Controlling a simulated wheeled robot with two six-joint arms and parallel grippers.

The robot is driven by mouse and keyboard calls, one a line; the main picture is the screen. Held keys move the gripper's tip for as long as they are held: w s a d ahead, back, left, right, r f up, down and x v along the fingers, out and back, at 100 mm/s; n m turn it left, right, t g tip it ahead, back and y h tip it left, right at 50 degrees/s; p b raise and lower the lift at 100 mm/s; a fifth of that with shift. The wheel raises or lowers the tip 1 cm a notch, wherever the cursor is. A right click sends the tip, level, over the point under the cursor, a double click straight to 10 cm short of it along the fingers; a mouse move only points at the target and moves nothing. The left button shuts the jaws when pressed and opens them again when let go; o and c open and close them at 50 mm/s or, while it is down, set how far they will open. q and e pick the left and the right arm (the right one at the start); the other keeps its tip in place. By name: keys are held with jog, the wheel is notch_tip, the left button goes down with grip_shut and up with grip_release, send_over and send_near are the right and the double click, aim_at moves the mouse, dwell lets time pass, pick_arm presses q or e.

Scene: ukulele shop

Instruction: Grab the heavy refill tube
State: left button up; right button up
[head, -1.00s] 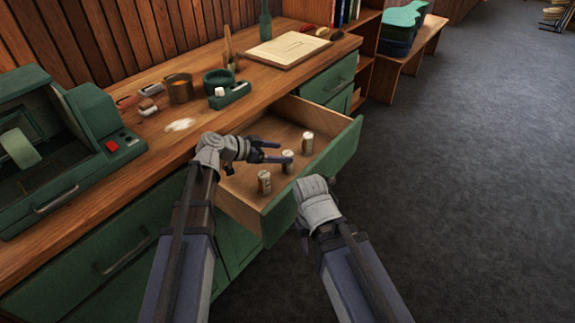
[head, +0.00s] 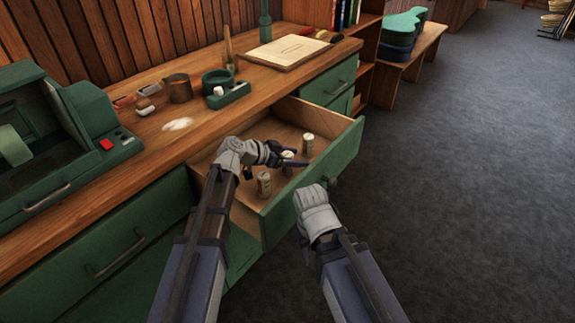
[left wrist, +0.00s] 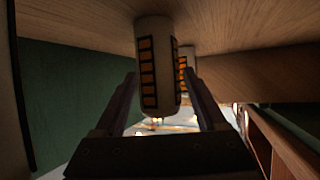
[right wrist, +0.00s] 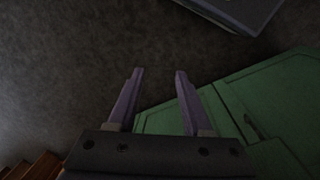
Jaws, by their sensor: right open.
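Three small pale tubes with labels stand upright in the open drawer: a near one (head: 264,183), a middle one (head: 288,154) and a far one (head: 307,145). Which is the heavy one cannot be told by looks. My left gripper (head: 294,158) is open at the middle tube, partly covering it. In the left wrist view a tube with orange label blocks (left wrist: 156,65) stands between the open fingers (left wrist: 160,82), and another tube (left wrist: 184,60) shows behind it. My right gripper (right wrist: 158,75) is open and empty, outside the drawer front, above the floor.
The green-fronted drawer (head: 335,160) is pulled out from the wooden counter (head: 155,150). On the counter are a green machine (head: 60,150), a brown cup (head: 178,88), a green tape holder (head: 230,95) and a pale board (head: 290,50). The grey floor at right (head: 460,180) is clear.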

pick_arm(q)
grip_shut()
dwell(0.3)
dwell(0.3)
notch_tip(320, 180, up, 10)
jog(key=p, duration=1)
